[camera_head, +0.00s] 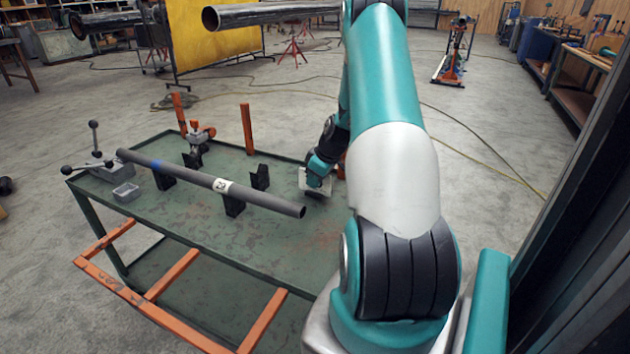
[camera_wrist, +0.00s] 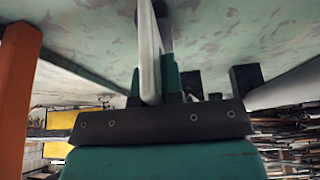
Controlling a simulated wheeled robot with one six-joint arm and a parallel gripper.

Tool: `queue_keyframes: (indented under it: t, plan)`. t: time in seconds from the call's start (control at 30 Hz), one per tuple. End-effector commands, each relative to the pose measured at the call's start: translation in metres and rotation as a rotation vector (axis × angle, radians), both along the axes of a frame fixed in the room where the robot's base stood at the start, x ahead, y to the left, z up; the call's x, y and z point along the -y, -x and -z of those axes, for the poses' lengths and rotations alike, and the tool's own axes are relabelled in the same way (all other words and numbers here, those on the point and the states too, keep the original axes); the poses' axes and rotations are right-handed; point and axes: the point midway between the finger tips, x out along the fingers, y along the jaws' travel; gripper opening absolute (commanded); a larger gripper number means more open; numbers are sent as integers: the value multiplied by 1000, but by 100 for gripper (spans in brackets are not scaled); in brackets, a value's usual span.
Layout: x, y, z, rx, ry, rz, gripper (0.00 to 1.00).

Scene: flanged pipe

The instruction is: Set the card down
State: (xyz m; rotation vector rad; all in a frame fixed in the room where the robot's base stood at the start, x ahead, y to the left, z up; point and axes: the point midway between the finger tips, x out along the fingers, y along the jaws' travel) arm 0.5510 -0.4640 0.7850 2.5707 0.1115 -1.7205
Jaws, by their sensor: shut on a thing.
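The white card (camera_head: 304,181) is at the far right part of the green table, partly covered by my gripper (camera_head: 318,178). In the wrist view, my gripper (camera_wrist: 152,82) is shut on the card (camera_wrist: 148,45), which shows nearly edge-on between the fingers. The card's far edge is close to the tabletop; I cannot tell whether it touches.
A grey pipe (camera_head: 190,177) with a "23" label rests on black supports on the green table (camera_head: 265,225). A black block (camera_head: 260,177) stands left of the card. Orange posts (camera_head: 247,130) rise at the back edge. A clamp (camera_head: 197,135) and a small grey box (camera_head: 126,192) stand further left.

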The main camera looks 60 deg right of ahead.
Motion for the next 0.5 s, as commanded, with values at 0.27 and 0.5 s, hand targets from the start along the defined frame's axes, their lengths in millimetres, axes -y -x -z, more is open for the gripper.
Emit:
queue_keyframes:
  t: [0.27, 0.5]
  plan:
    - [0, 0, 3, 1, 2, 0, 0]
    - [0, 0, 5, 1, 1, 0, 34]
